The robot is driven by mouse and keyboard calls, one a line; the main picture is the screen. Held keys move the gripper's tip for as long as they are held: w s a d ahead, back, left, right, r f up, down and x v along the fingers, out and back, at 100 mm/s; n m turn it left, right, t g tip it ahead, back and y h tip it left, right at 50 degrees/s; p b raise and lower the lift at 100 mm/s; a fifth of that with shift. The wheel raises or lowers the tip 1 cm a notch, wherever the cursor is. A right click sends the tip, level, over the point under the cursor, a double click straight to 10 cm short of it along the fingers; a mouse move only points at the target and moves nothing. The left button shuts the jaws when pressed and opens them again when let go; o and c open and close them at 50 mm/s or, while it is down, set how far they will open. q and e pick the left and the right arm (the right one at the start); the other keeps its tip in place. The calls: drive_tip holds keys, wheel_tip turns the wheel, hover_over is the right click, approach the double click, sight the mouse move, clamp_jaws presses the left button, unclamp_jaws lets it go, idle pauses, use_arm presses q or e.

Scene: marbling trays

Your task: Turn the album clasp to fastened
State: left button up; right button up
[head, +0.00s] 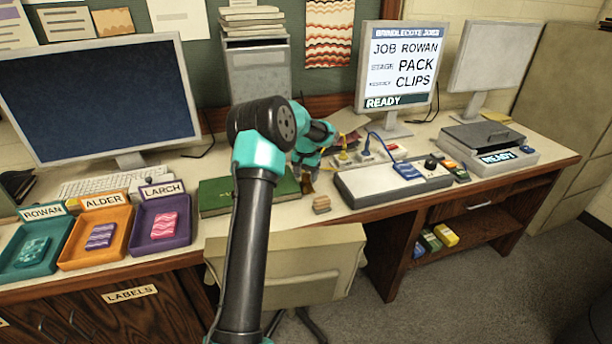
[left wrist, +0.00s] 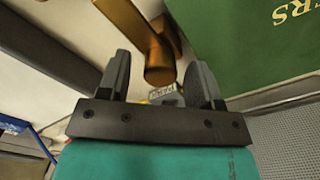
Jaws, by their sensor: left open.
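The green album (head: 216,197) lies on the desk, partly hidden behind my left arm. In the left wrist view its green cover (left wrist: 262,50) fills the upper right, with part of some gold lettering showing. A brass, angled piece that looks like the clasp (left wrist: 158,55) stands beside the cover, just beyond and partly between my fingertips. My left gripper (left wrist: 160,78) is open, with a finger on either side of the brass piece's near end; I cannot tell whether they touch. In the head view the gripper (head: 307,182) is small and low at the album's right end. My right gripper does not show.
A grey device (head: 365,186) and cables lie further right. The teal tray (head: 62,232), orange tray (head: 124,215) and purple tray (head: 187,205) hold patterned pieces at left. A chair (head: 315,270) stands in front.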

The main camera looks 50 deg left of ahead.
use_arm(q)
clamp_jaws()
idle(0.6)
